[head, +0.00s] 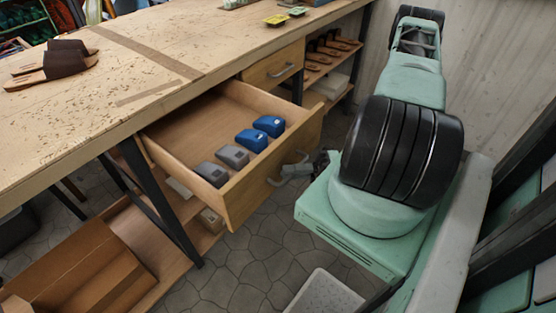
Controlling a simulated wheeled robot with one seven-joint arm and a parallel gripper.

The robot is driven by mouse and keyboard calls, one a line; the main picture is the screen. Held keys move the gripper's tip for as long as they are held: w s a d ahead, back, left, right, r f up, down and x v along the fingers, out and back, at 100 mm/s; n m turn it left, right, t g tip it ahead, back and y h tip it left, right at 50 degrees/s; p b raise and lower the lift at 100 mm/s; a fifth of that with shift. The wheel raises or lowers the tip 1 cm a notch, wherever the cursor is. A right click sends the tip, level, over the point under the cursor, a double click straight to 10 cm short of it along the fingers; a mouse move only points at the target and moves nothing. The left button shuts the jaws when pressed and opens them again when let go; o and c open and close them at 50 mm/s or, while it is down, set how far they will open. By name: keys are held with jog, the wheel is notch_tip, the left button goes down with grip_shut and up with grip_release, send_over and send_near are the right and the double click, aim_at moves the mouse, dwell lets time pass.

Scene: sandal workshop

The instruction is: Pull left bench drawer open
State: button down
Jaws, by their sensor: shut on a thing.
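The left bench drawer (262,190) is pulled well out from under the wooden workbench (110,120). Two blue blocks and two grey blocks stand in a row inside it, near its front. The grey bar handle (276,182) is on the drawer's front face. My gripper (298,170) is at this handle and is shut on it. The fingertips are small in the picture and partly hidden by my arm. A second drawer (272,71), farther along the bench, is shut.
Brown sandals (52,63) lie on the bench top at the left. A shelf with wooden soles (325,55) stands below. A cardboard box (75,265) sits low at left.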

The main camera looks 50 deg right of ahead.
jog(key=shift+s+d, duration=0.1)
jog(key=shift+s, duration=0.75)
jog(key=c, duration=1.5)
grip_release()
jog(key=b+v, duration=0.3)
jog(key=v, duration=1.4)
jog(key=shift+s+d+r, duration=0.1)
jog(key=shift+s+d, duration=0.05)
jog(key=shift+s, duration=0.05)
